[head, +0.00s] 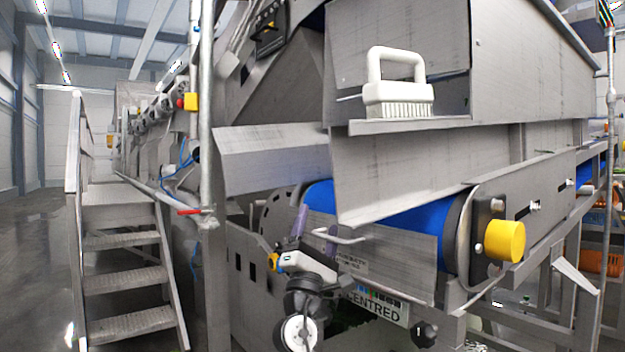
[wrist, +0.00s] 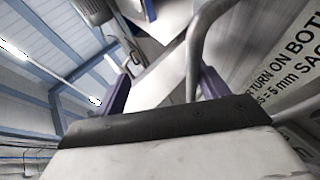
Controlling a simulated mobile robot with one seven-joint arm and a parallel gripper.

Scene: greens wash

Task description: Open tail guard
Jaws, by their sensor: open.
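The tail guard (head: 400,258) is a grey metal panel across the front of the blue belt's tail end, with a bent-bar handle (head: 350,241) on its face. It looks closed, standing upright against the frame. My gripper (head: 317,228) is at the handle's left end with its purple fingers apart. In the wrist view the handle bar (wrist: 196,50) shows between the two fingers of my gripper (wrist: 160,88), close to the right finger. I cannot tell whether they touch. My wrist hides the panel's lower left part.
A white brush (head: 398,100) rests on a ledge above the guard. A yellow cap (head: 505,241) sticks out at the roller's right end, and a black knob (head: 424,334) sits below the guard. Metal steps (head: 125,280) stand left, with open floor beside them.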

